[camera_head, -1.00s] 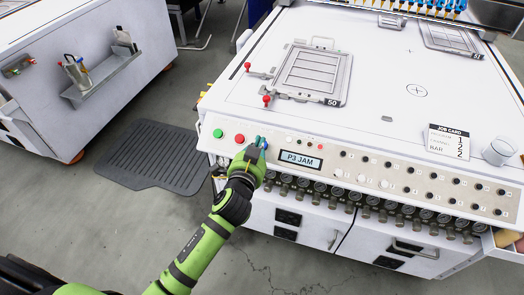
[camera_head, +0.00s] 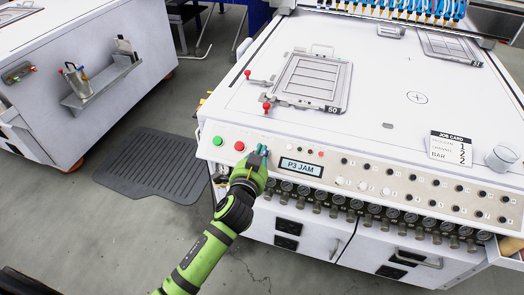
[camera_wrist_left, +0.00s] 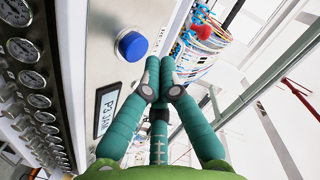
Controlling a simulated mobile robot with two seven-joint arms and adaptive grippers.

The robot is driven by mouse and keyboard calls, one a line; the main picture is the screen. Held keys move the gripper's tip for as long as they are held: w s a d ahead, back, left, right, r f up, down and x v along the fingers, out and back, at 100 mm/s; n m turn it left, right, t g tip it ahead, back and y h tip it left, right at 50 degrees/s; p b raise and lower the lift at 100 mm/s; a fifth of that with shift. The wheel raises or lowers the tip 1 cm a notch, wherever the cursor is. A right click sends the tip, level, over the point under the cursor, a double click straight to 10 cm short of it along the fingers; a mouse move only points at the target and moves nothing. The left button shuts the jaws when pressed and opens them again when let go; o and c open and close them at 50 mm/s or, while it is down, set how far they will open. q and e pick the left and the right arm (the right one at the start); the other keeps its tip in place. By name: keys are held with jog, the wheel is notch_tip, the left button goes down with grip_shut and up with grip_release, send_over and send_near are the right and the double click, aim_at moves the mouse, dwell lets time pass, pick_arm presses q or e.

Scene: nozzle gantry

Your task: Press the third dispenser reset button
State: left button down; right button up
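The machine's front panel (camera_head: 420,192) carries a display (camera_head: 300,167) reading "P3 JAM". To the display's right are rows of small black and white buttons or knobs (camera_head: 363,185); their labels are too small to read. My left gripper (camera_head: 262,151) is over the panel, between the red button and the display. In the left wrist view its teal fingers (camera_wrist_left: 160,82) are drawn together with nothing visible between them. A blue button (camera_wrist_left: 132,45) shows beyond the fingertips there, apart from them in the picture. The display (camera_wrist_left: 105,110) is partly hidden by a finger. My right gripper is in neither view.
A green button (camera_head: 218,141) and a red button (camera_head: 239,146) are left of my gripper. Several gauges (camera_head: 352,203) line the area below the panel. On the white top are a framed plate (camera_head: 312,80), a job card (camera_head: 451,148) and a white cup-like object (camera_head: 501,157).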

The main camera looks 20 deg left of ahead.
pick_arm(q)
jog(key=shift+f, duration=0.15)
dwell(0.6)
jog(key=shift+w+f, duration=0.25)
jog(key=shift+w+f+b, duration=0.25)
jog(key=shift+f+b, duration=0.15)
jog(key=shift+b, duration=0.25)
dwell(0.5)
dwell(0.4)
jog(key=shift+s+r+p, duration=0.5)
jog(key=shift+r+p, duration=0.25)
jog(key=shift+p, duration=0.2)
jog(key=shift+s+r+p, duration=0.2)
jog(key=shift+r+p, duration=0.25)
jog(key=shift+p, duration=0.05)
jog(key=s+r+p, duration=0.2)
jog(key=r+p, duration=0.1)
jog(key=shift+s+r+p, duration=0.1)
jog(key=shift+s+p, duration=0.15)
jog(key=shift+p, duration=0.05)
